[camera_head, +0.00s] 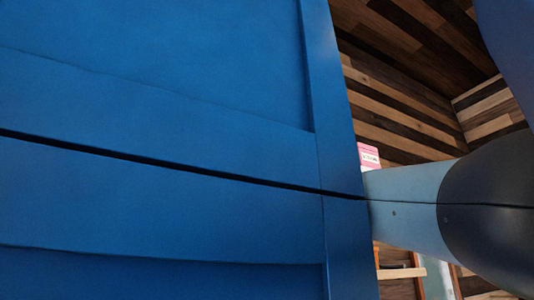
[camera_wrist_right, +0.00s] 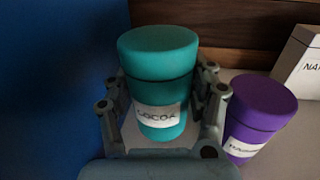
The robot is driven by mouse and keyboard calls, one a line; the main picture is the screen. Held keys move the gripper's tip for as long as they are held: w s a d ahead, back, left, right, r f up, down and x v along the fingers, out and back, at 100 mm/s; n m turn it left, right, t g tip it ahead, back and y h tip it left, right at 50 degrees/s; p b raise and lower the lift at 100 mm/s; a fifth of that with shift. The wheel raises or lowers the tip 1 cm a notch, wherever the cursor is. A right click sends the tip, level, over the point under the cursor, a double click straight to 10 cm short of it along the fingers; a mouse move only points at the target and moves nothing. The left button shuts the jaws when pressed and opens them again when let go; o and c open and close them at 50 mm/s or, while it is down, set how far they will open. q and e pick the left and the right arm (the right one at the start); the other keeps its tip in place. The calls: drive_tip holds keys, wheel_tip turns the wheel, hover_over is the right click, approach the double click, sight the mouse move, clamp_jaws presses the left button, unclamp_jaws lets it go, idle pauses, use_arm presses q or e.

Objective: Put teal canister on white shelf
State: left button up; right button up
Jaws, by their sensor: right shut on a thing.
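The teal canister (camera_wrist_right: 160,75) stands upright in the right wrist view, with a white label that reads COCOA. My right gripper (camera_wrist_right: 160,100) is shut on it, one finger on each side. Its base is low in the picture, and I cannot tell whether it touches the pale surface (camera_wrist_right: 295,160) behind it. In the head view a blue cabinet front fills most of the picture, and neither gripper nor the canister shows there. I cannot tell which surface is the white shelf.
A purple canister (camera_wrist_right: 258,115) stands close to the right of my right gripper. A white box (camera_wrist_right: 302,62) is behind it. A blue panel (camera_wrist_right: 50,70) is close on the left, and the blue cabinet front (camera_head: 160,130) blocks the head view. A pink-and-white item (camera_head: 369,156) shows past its edge.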

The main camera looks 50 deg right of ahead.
wheel_tip(320, 180, down, 2)
drive_tip(key=shift+f+b, duration=0.1)
drive_tip(key=shift+b, duration=0.35)
wheel_tip(320, 180, down, 3)
drive_tip(key=shift+a+r+b, duration=0.1)
drive_tip(key=shift+r+b, duration=0.05)
drive_tip(key=shift+b, duration=0.95)
drive_tip(key=shift+r, duration=0.15)
drive_tip(key=o, duration=0.8)
drive_tip(key=shift+f, duration=0.2)
drive_tip(key=o, duration=0.5)
use_arm(q)
drive_tip(key=f, duration=0.4)
drive_tip(key=shift+w+a, duration=0.3)
drive_tip(key=shift+w, duration=0.1)
use_arm(e)
drive_tip(key=shift+o, duration=0.2)
use_arm(q)
drive_tip(key=shift+r, duration=0.2)
use_arm(e)
drive_tip(key=shift+r, duration=0.2)
